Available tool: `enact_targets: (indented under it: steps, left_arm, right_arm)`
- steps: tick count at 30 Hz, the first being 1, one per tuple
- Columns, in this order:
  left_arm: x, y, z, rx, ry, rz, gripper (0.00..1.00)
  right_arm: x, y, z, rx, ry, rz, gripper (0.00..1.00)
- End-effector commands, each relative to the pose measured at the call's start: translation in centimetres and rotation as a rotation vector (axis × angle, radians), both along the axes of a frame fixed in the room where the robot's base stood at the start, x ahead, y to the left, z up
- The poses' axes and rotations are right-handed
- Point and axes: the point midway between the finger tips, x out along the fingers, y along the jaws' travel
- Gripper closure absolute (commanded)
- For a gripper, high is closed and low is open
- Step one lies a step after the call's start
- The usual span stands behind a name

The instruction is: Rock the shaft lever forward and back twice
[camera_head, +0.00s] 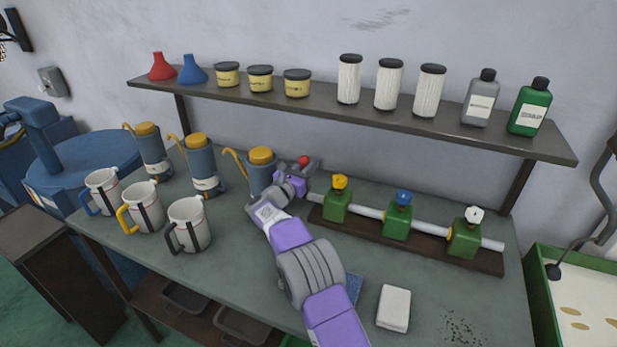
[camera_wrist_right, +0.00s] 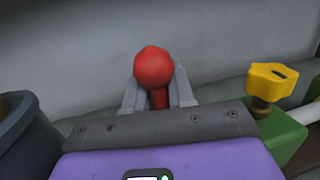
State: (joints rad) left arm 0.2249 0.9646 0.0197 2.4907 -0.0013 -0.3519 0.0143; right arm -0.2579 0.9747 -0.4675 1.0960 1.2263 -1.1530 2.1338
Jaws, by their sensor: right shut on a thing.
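My right gripper (camera_head: 305,165) reaches over the bench to the left end of the valve row. It is shut on a red-knobbed lever (camera_head: 304,159), which I take to be the shaft lever. In the right wrist view the red knob (camera_wrist_right: 153,66) sticks up between the two grey fingers (camera_wrist_right: 154,95), with a short red stem below it. The lower part of the lever and its base are hidden by my gripper. My left gripper is not in view.
Close to the right is a green valve block (camera_head: 337,206) with a yellow knob (camera_wrist_right: 271,80), on a pipe with two more valves. A blue-grey canister (camera_head: 260,178) stands close to the left. Mugs (camera_head: 189,227) stand front left. A loaded shelf (camera_head: 330,107) hangs above.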

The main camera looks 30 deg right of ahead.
Motion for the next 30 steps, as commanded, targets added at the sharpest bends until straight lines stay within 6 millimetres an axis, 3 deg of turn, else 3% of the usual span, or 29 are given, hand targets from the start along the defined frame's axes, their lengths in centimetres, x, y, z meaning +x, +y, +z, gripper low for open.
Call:
enact_targets:
  steps: [1,3,12,30]
  left_arm:
    - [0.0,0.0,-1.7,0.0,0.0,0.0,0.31]
    - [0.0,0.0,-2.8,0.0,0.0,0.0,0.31]
    - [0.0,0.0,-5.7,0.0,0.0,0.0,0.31]
    - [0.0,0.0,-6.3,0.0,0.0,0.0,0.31]
  right_arm:
    - [-0.1,0.1,-0.6,-0.014,-0.014,0.0,1.0]
    - [-0.3,0.3,-0.5,-0.033,-0.029,-0.001,1.0]
    - [-1.0,1.1,-0.1,-0.115,-0.097,-0.001,1.0]
    - [-2.8,3.3,0.0,-0.334,-0.284,0.0,1.0]
